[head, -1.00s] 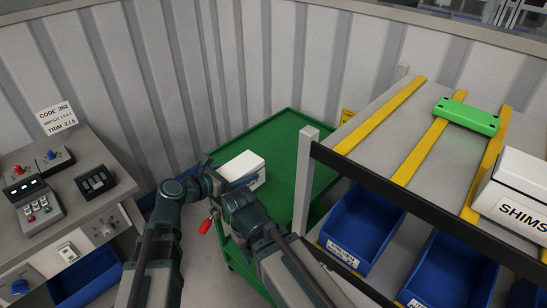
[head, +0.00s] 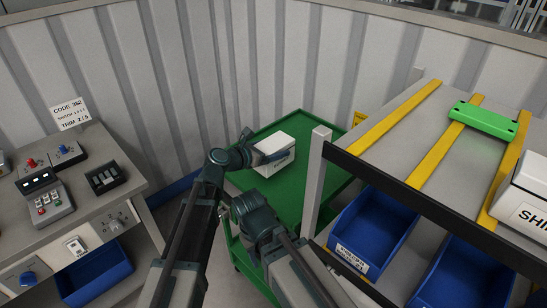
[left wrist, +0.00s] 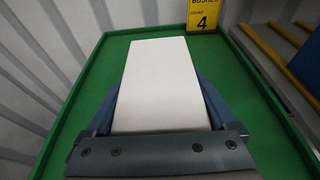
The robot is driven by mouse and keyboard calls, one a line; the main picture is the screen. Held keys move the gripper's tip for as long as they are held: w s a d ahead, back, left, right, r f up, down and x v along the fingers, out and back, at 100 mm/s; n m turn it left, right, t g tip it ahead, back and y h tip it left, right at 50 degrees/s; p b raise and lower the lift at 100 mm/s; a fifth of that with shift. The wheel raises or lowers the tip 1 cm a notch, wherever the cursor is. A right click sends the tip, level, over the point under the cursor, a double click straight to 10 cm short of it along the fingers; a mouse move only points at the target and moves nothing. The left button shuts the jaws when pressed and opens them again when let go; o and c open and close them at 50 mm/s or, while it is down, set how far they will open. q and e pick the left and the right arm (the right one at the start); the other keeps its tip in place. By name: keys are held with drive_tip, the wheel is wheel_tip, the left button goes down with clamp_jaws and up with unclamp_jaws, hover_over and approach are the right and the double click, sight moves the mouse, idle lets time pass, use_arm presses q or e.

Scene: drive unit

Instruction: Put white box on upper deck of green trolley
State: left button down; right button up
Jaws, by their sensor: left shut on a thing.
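In the left wrist view the white box (left wrist: 160,80) lies between the two blue-grey fingers of my left gripper (left wrist: 158,105), with green deck (left wrist: 250,120) on both sides. I cannot tell whether the box's underside touches the deck. My right gripper is not in view.
A grey rack (head: 437,120) with yellow strips, a green block (head: 484,120) and blue bins (head: 372,228) stands right of the trolley. A control bench (head: 80,225) is at left. A corrugated wall (head: 200,70) stands behind. The deck's near part is clear.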

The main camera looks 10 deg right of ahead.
use_arm(q)
drive_tip(key=shift+w+f+b, duration=0.1)
drive_tip(key=shift+f+b, duration=1.6)
drive_tip(key=shift+f, duration=0.1)
drive_tip(key=shift+f, duration=0.1)
unclamp_jaws()
drive_tip(key=shift+r, duration=0.2)
drive_tip(key=p+v, duration=0.3)
drive_tip(key=v, duration=0.9)
drive_tip(key=shift+p, duration=0.3)
